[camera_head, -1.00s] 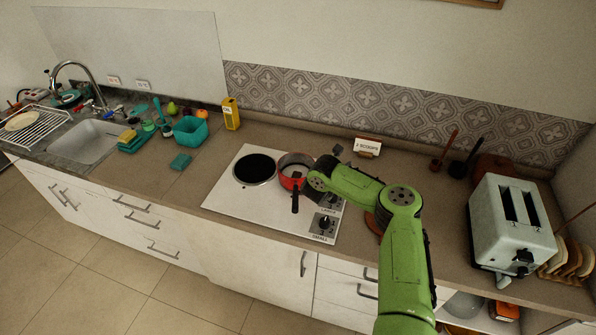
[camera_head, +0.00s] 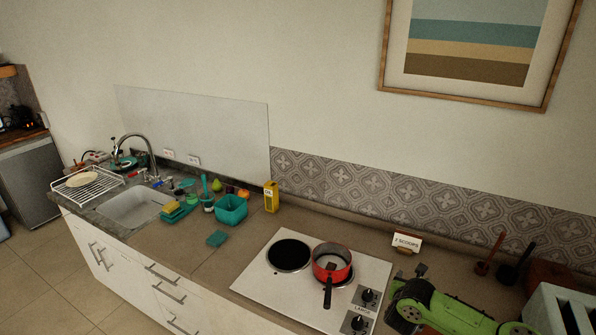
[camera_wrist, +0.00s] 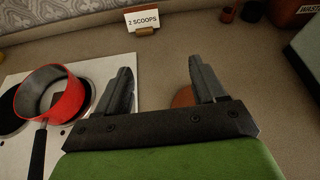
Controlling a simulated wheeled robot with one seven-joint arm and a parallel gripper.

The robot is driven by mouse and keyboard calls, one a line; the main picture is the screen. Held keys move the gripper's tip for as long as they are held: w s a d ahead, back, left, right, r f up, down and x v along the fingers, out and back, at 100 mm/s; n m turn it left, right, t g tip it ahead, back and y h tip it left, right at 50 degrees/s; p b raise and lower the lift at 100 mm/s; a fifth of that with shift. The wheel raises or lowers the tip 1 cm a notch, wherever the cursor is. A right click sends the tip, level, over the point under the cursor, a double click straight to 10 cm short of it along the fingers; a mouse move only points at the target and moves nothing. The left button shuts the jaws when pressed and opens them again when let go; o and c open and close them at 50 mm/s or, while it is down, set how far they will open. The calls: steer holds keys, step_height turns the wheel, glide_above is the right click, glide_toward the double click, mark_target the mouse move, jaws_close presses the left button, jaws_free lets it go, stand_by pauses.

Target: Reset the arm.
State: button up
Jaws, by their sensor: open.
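My green arm (camera_head: 455,314) reaches in at the lower right of the head view. My gripper (camera_head: 420,270) is at its upper left end, right of the cooktop.
The white cooktop (camera_head: 290,302) has knobs at its right. A "2 SCOOPS" card (camera_head: 407,243) stands by the back wall. A toaster (camera_head: 560,312) is at the right edge. A teal bin (camera_head: 231,210) and yellow box (camera_head: 271,197) stand left.

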steer(key=s+a+r+n+g+y+b, duration=0.15)
steer(key=a+r+n+y+b, duration=0.35)
steer(key=a+n, duration=1.2)
steer(key=s+a+r+n+g+b, duration=0.1)
steer(key=s+r+n, duration=0.2)
steer(key=s+n, duration=0.5)
steer(key=s+a+r+n+g+y+b, duration=0.1)
steer(key=s+a+r+n, duration=0.1)
steer(key=s+n, duration=0.6)
steer(key=s+a+r+n+g+y+b, duration=0.1)
steer(key=s+r+n, duration=0.4)
steer(key=s, duration=1.3)
steer(key=n+g, duration=0.1)
steer(key=n, duration=0.3)
steer(key=shift+s+a+b, duration=0.15)
steer(key=shift+a+b, duration=0.15)
steer(key=shift+a, duration=0.05)
